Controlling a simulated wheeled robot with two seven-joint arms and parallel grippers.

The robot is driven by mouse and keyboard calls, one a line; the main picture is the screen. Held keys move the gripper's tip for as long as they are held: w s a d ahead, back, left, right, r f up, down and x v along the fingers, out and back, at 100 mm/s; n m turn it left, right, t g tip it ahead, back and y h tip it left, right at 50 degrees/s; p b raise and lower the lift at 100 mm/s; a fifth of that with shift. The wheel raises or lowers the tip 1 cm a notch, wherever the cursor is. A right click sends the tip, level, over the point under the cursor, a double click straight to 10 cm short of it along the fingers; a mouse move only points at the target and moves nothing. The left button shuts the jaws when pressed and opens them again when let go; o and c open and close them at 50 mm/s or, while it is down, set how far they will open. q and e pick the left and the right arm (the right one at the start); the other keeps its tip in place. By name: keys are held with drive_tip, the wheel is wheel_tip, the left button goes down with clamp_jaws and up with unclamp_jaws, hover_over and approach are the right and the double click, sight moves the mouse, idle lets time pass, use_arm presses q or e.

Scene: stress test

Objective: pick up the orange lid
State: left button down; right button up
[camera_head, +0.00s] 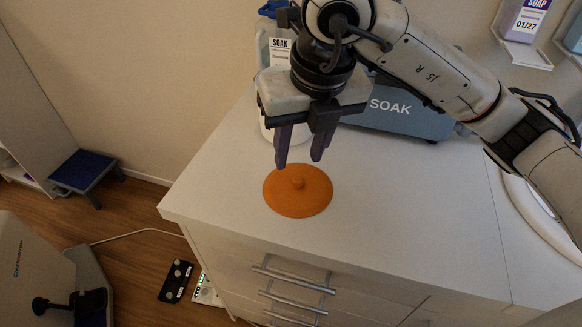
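The orange lid (298,197) is a flat round disc with a small knob in its middle. It lies on the white counter top (400,210), near the counter's front left part. My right gripper (300,160) points down just behind and above the lid. Its two dark purple fingers are apart, with nothing visible between them. I cannot tell the exact height of the fingertips above the counter. My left gripper does not show in this view.
Behind my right gripper stand a blue-grey box marked SOAK (395,112), a bottle with a SOAK label (278,50) and a white container (268,130), partly hidden. A round white basin (530,205) is at right. The counter right of the lid is clear.

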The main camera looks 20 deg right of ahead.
sight(298, 179)
drive_tip(key=f, duration=0.1)
drive_tip(key=w+d+f, duration=0.1)
drive_tip(key=f, duration=0.1)
drive_tip(key=shift+w+d+f+h, duration=0.1)
drive_tip(key=shift+w+d+h, duration=0.05)
drive_tip(key=shift+w+h, duration=0.2)
drive_tip(key=x, duration=0.5)
drive_tip(key=shift+f+p, duration=0.3)
drive_tip(key=shift+p, duration=0.05)
drive_tip(key=shift+f, duration=0.2)
clamp_jaws()
